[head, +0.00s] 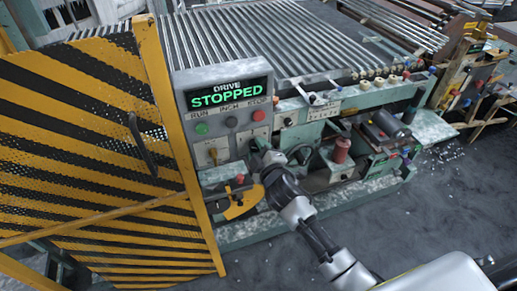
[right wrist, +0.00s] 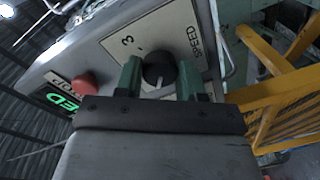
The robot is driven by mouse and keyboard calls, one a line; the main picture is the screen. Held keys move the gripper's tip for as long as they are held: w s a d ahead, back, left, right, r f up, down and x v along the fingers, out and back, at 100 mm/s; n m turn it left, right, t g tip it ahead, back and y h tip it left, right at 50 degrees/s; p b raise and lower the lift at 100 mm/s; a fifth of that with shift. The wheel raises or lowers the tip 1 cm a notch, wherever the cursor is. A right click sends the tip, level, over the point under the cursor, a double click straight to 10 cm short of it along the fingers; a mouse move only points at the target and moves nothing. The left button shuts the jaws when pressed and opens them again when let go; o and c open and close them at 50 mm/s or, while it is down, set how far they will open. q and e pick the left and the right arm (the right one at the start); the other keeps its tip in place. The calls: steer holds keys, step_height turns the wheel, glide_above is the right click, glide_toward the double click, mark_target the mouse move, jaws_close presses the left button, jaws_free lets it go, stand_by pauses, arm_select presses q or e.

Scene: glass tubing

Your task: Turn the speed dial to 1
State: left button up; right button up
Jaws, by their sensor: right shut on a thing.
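The speed dial (right wrist: 158,68) is a round black knob with a pale pointer line, on a light plate marked SPEED and 3. My right gripper's two green fingers stand on either side of it in the right wrist view, and the gripper is shut on the dial. The rest of the scale is hidden or unreadable, so I cannot tell the exact setting. In the head view my right gripper (head: 261,154) is at the control panel, below the red button, and covers the dial. My left gripper is not in view.
The drive display (head: 227,94) reads STOPPED. Below it are a green button (head: 201,128) under RUN and a red button (head: 258,115) under STOP. A yellow and black striped guard door (head: 85,130) stands left of the panel. Tubing lies on the rollers behind.

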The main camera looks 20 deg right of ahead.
steer(key=shift+n, duration=0.5)
steer(key=o, duration=0.9)
steer(key=shift+s+f, duration=0.1)
steer(key=shift+s, duration=0.45)
steer(key=s, duration=0.3)
steer(key=s+b, duration=0.1)
steer(key=s, duration=0.2)
steer(key=s+b, duration=0.1)
steer(key=s, duration=0.2)
steer(key=shift+s+d+r, duration=0.3)
steer(key=shift+r, duration=0.1)
